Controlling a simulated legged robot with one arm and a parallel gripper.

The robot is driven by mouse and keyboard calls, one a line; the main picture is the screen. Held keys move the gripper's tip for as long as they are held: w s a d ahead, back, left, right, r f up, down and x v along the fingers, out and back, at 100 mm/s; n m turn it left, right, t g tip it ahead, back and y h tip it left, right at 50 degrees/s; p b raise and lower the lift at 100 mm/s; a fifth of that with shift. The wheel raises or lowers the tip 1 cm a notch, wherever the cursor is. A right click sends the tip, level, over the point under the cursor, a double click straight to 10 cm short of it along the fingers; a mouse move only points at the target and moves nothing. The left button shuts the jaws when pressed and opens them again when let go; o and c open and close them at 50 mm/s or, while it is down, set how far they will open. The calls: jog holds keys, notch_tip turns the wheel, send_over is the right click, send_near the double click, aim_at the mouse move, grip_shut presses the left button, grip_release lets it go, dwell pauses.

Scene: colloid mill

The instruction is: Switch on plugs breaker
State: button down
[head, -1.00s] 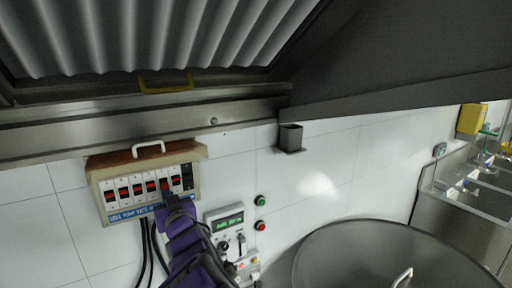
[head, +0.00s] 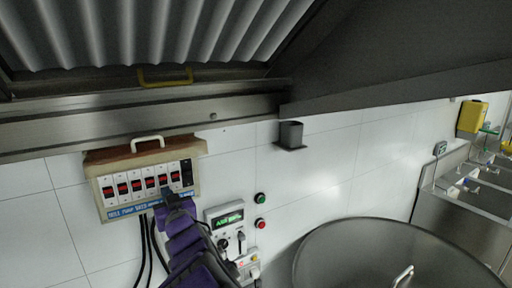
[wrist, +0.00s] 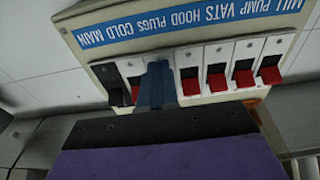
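The breaker box (head: 196,172) is on the tiled wall at left in the head view. It has a row of white breakers with red levers and a black one at its right end. The upside-down label strip (wrist: 185,22) in the wrist view includes PLUGS. My gripper (head: 172,196) is at the box's lower right in the head view. In the wrist view its blue fingers (wrist: 159,88) are together, in front of the plugs breaker, third from left, and hide most of it. I cannot tell whether they touch its lever. The hood breaker (wrist: 189,80) shows just right of them.
A panel with a green display (head: 226,220) and knobs sits right of my arm. Green (head: 260,198) and red (head: 260,224) buttons are beside it. A large round metal vessel (head: 345,240) stands at lower right. Black cables hang below the box.

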jog(key=b+v, duration=0.2)
jog(key=v, duration=0.6)
jog(key=shift+r+b, duration=0.4)
jog(key=shift+r, duration=0.05)
jog(key=shift+w+f, duration=0.1)
